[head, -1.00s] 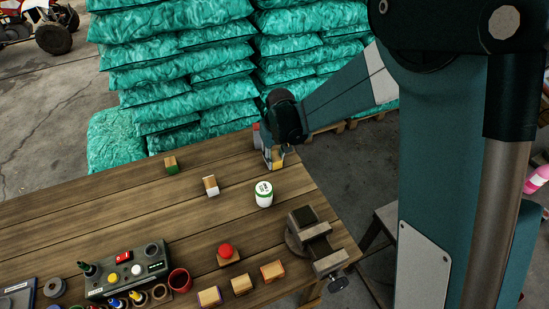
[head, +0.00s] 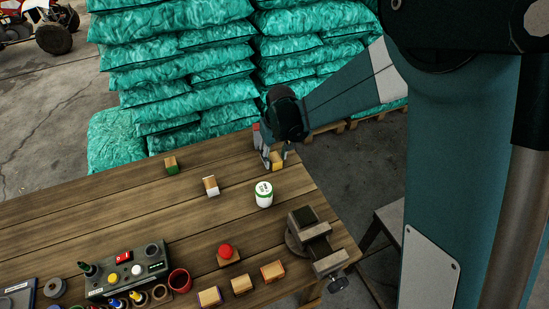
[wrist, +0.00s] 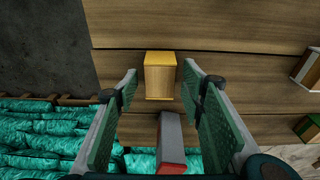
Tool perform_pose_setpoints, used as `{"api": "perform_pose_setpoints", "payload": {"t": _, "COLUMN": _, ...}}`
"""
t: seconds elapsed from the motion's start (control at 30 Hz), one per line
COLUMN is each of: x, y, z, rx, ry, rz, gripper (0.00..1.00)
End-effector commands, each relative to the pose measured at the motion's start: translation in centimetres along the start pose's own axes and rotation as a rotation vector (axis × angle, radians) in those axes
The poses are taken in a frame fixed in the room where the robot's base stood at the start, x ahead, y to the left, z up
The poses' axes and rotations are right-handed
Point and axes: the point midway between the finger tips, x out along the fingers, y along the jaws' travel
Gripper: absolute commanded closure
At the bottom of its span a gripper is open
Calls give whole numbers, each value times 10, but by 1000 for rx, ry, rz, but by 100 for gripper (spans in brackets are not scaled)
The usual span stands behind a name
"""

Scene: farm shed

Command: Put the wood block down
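The wood block (wrist: 160,80), with a yellow edge, stands on the table near its far right corner. It also shows in the head view (head: 278,164), partly hidden by my gripper (head: 274,161). In the wrist view my gripper (wrist: 159,72) is open, with a finger on each side of the block and a visible gap to each finger. The block appears to rest on the planks.
A grey block with a red end (wrist: 170,145) stands close by, under my gripper's palm. A white-green can (head: 264,195), a vise (head: 311,232) and other wood blocks (head: 211,186) stand on the table. Green sacks (head: 180,70) are stacked behind it.

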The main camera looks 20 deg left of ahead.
Motion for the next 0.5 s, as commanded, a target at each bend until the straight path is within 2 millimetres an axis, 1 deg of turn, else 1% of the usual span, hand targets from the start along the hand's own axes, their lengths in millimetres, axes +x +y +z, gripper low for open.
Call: {"api": "perform_pose_setpoints", "payload": {"t": 0.5, "x": -70, "y": 0, "z": 0, "rx": 0, "ry": 0, "rz": 0, "gripper": 60}}
